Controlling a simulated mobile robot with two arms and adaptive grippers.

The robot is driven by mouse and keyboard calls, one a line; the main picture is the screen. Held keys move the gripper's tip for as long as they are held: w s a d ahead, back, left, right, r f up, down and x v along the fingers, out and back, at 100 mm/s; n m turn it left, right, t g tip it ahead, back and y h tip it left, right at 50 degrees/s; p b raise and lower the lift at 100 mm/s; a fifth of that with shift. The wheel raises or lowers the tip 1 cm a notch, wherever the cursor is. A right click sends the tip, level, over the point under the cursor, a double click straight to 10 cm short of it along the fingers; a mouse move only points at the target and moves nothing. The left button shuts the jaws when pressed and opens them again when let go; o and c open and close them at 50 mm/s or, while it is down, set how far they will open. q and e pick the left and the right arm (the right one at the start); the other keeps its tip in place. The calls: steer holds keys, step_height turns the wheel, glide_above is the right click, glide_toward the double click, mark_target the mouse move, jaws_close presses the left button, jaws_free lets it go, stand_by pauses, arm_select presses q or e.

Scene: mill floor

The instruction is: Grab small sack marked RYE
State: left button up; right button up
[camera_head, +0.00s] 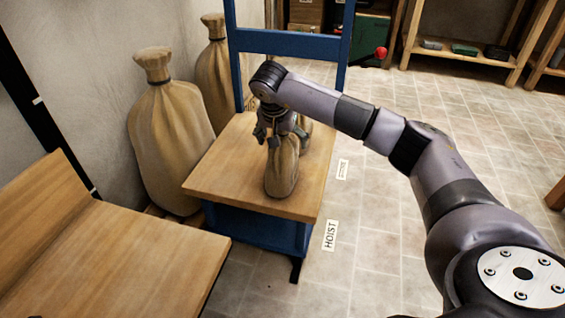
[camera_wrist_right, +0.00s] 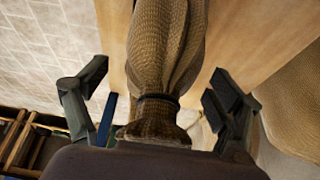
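A small tan sack (camera_head: 282,172) stands upright on the wooden top of the blue hoist (camera_head: 225,170). No RYE marking on it is legible from here. My right gripper (camera_head: 272,133) is at the top of this sack, pointing down. In the right wrist view the sack (camera_wrist_right: 165,45) with its dark neck tie lies between the spread fingers of my right gripper (camera_wrist_right: 159,70), with gaps on both sides. Part of another small sack (camera_head: 306,126) shows behind my gripper, mostly hidden. My left gripper is not in view.
Two large sacks (camera_head: 172,135) (camera_head: 213,75) stand by the wall left of the hoist. A wooden bench (camera_head: 120,265) is at the front left. Shelves (camera_head: 465,55) stand at the back right. Tiled floor right of the hoist is clear, with a HOIST label (camera_head: 330,235).

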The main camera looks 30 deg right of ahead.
steer(key=c, duration=1.7)
steer(key=shift+r, duration=0.1)
steer(key=shift+c, duration=0.6)
